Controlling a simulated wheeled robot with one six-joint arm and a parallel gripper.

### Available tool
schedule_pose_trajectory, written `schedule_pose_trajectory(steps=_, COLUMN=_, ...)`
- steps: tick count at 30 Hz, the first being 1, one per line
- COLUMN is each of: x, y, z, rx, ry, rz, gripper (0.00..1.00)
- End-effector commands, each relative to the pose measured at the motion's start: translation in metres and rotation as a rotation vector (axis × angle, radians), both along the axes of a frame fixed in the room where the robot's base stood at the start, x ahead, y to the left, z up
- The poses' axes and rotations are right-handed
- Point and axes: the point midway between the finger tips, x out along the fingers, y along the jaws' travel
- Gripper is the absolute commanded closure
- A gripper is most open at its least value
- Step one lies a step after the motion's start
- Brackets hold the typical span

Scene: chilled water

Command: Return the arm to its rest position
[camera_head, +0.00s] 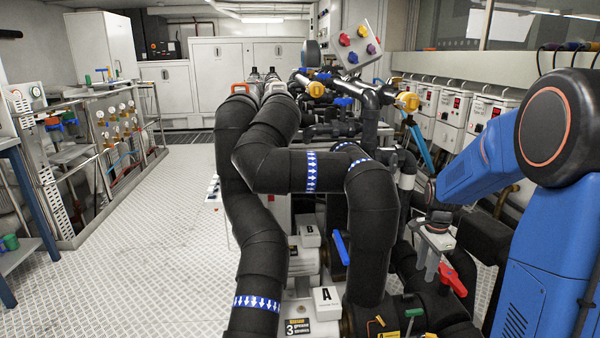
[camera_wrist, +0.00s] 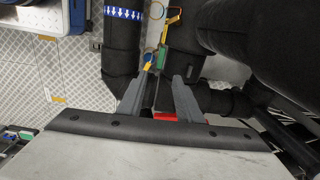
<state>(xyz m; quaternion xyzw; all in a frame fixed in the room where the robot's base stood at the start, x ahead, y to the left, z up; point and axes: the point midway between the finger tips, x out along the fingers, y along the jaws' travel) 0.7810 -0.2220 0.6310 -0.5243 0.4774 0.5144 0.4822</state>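My blue arm (camera_head: 485,165) reaches in from the right over the pipework, with the forearm angled down to the left. My gripper (camera_head: 427,270) points down beside a red valve handle (camera_head: 453,280). In the wrist view my gripper (camera_wrist: 160,80) has its two grey fingers apart, with nothing held between the tips. A piece of the red handle (camera_wrist: 165,117) shows between and behind the fingers; the rest is hidden by the gripper body. Whether a finger touches the handle I cannot tell.
Thick black pipes (camera_head: 370,220) with blue-and-white arrow bands stand left of my gripper. A blue lever (camera_head: 341,247) and a green-handled valve (camera_head: 413,312) are close by. Grey control boxes (camera_head: 490,110) line the right wall. The patterned floor (camera_head: 150,230) at left is clear.

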Motion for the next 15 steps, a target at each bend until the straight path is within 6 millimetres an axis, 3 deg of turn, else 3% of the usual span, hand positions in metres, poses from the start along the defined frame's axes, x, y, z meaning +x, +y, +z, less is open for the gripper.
schedule_pose_trajectory(steps=6, x=-0.034, y=0.032, z=0.044, rx=-0.024, ry=-0.058, rz=0.207, gripper=0.68)
schedule_pose_trajectory(steps=15, x=-0.093, y=0.074, z=0.091, rx=-0.070, ry=-0.131, rz=0.522, gripper=0.68)
